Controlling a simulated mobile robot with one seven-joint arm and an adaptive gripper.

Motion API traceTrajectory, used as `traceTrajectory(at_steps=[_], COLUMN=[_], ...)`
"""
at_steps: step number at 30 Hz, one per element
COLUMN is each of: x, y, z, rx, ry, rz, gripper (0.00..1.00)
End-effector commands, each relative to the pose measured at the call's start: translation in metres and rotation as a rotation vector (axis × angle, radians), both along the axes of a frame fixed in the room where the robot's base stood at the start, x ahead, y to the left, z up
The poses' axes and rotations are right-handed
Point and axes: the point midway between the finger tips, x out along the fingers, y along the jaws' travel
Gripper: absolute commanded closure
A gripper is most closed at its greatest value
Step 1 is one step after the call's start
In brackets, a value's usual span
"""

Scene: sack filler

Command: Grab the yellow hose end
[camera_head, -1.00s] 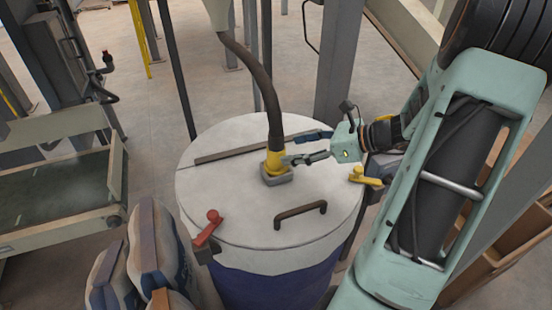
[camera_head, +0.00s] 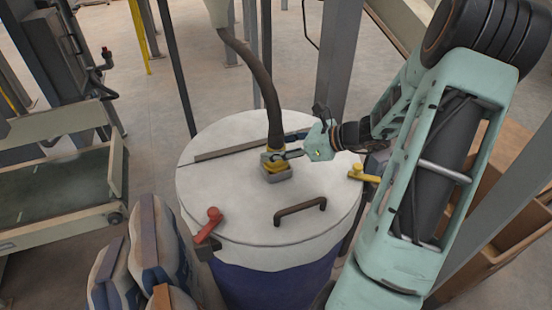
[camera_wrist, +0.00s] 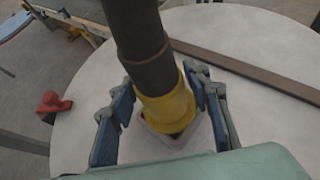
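The yellow hose end (camera_head: 272,165) is the collar at the bottom of a dark hose (camera_head: 266,90). It stands upright in a grey square socket (camera_head: 278,177) on the drum's white lid (camera_head: 235,215). My gripper (camera_head: 273,156) is at the collar, reaching in from the right. In the wrist view the yellow hose end (camera_wrist: 167,108) sits between the two blue-padded fingers of my gripper (camera_wrist: 163,103). The fingers are spread to either side of it. A gap shows on the left, and the right finger is very close to the collar.
The lid carries a brown handle (camera_head: 300,211), a red clamp (camera_head: 209,226) and a yellow clamp (camera_head: 362,174). A flat brown bar (camera_head: 235,150) crosses behind the hose. Filled sacks (camera_head: 150,255) stand at the lower left, and a grey post (camera_head: 340,60) rises behind the drum.

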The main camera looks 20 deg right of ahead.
Motion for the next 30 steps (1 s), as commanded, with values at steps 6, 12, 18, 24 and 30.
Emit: traceTrajectory(at_steps=[6,12,18,24,30], x=[0.0,0.0,0.0,0.0,-0.003], y=[0.0,0.0,0.0,0.0,-0.001], z=[0.0,0.001,0.002,0.012,0.036], rx=[0.0,0.0,0.0,-0.002,-0.004], ry=[0.0,-0.001,-0.001,-0.002,-0.002], rz=[0.0,0.0,0.0,0.001,0.0], gripper=[0.82,0.95,0.95,0.95,0.95])
